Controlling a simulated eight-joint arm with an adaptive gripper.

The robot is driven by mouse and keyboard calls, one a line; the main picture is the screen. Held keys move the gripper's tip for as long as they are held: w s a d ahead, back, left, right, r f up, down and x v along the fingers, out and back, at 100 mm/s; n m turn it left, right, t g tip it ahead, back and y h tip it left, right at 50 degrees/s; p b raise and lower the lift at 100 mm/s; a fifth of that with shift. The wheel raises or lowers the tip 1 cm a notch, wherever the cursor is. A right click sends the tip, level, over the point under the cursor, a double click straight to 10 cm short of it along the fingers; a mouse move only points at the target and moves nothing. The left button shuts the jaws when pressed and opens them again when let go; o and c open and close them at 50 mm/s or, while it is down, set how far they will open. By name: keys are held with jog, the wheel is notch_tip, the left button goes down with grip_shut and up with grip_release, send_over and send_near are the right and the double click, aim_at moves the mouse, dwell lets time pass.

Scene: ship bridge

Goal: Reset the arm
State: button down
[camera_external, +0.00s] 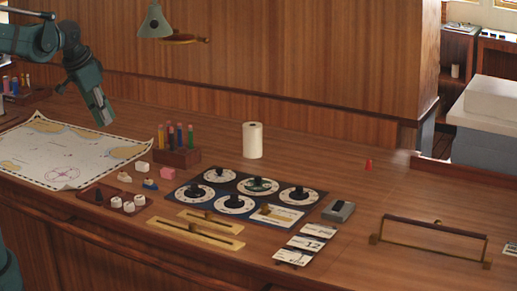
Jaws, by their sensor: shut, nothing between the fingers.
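My gripper (104,117) is at the upper left in the external view, pointing down. It hangs above the right part of the sea chart (60,150). Its fingers are shut with nothing between them. My teal arm reaches in from the left edge, and part of it is cut off by the frame. The gap between the fingertips and the chart is hard to judge from this view.
A wooden holder (178,157) with coloured cylinders, a white roll (252,140) and a dial panel (245,195) stand right of the chart. Small blocks lie before the holder. A brass-ended rack (435,238) stands at right. A lamp (154,22) hangs above. The desk's back right is mostly clear.

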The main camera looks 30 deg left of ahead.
jog(key=s+a+f+n+t+b, duration=0.1)
jog(key=s+a+f+n+t, duration=0.1)
jog(key=s+a+f+n, duration=0.3)
jog(key=shift+s+a+f+b, duration=0.35)
jog(key=shift+s+a+f, duration=0.45)
jog(key=shift+s+a, duration=1.5)
jog(key=shift+s+d, duration=0.35)
notch_tip(320, 180, down, 11)
jog(key=b, duration=1)
jog(key=shift+r+b, duration=0.2)
jog(key=shift+b, duration=0.1)
